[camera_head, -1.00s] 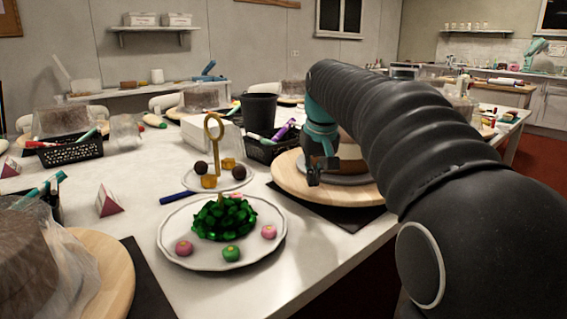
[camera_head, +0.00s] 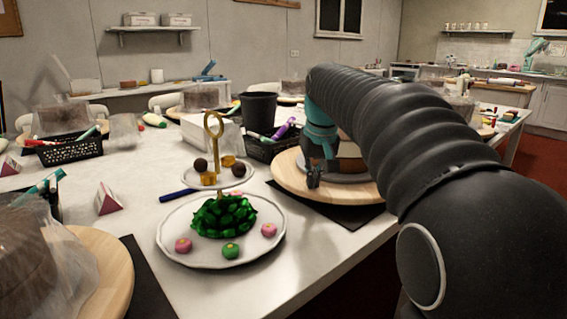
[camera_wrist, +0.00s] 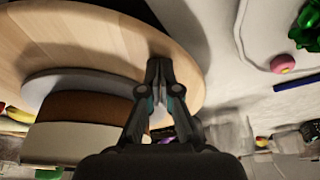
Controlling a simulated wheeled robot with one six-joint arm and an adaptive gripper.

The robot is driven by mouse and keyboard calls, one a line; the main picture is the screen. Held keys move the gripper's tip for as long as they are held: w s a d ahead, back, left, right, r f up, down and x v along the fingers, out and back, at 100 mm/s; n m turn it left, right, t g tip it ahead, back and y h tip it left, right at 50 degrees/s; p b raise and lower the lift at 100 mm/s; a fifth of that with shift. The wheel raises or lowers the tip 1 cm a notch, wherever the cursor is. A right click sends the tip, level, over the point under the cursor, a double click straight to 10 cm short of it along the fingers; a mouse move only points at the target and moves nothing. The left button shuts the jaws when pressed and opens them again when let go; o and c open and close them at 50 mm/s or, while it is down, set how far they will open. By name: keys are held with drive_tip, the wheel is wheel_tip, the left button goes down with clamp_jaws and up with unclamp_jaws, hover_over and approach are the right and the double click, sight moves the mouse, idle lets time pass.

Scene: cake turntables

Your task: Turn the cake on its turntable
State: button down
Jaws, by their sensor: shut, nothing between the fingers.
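The cake (camera_head: 350,157) sits on a grey board on the round wooden turntable (camera_head: 358,193), at the table's right edge; my arm hides much of it. In the wrist view the cake (camera_wrist: 75,112) shows a brown layer and a pale layer, on the pale grey board (camera_wrist: 42,86). My gripper (camera_head: 313,184) is shut and empty, pointing down at the left part of the turntable. In the wrist view my gripper's fingertips (camera_wrist: 158,66) overlap the turntable (camera_wrist: 110,38) near its rim, beside the cake. I cannot tell whether they touch the wood.
A two-tier stand (camera_head: 222,260) with sweets and green leaves stands left of the turntable. A black basket (camera_head: 262,150) and a dark bucket (camera_head: 259,112) are behind. A blue pen (camera_head: 177,196) lies by the stand. Another wooden turntable (camera_head: 108,262) with a wrapped cake is at lower left.

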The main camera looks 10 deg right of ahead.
sight(367, 192)
drive_tip(key=shift+f, duration=0.25)
drive_tip(key=shift+s+d, duration=0.55)
drive_tip(key=shift+d, duration=0.35)
drive_tip(key=shift+s+d, duration=0.6)
drive_tip(key=shift+d, duration=0.35)
drive_tip(key=shift+s+d, duration=0.55)
drive_tip(key=shift+d, duration=0.45)
drive_tip(key=shift+s+d+p, duration=0.15)
drive_tip(key=shift+s+d, duration=0.05)
drive_tip(key=shift+d, duration=0.8)
drive_tip(key=shift+s+d+p, duration=0.1)
drive_tip(key=shift+s+d, duration=0.1)
drive_tip(key=shift+d, duration=0.8)
drive_tip(key=shift+s+d+p, duration=0.15)
drive_tip(key=shift+s+d, duration=0.05)
drive_tip(key=shift+d, duration=0.8)
drive_tip(key=d, duration=0.1)
drive_tip(key=d+p, duration=0.1)
drive_tip(key=d, duration=0.1)
drive_tip(key=w+d+p, duration=0.1)
drive_tip(key=d, duration=0.1)
drive_tip(key=shift+r, duration=0.15)
drive_tip(key=shift+w+d+p, duration=0.1)
drive_tip(key=shift+d+p, duration=0.2)
drive_tip(key=shift+d, duration=0.3)
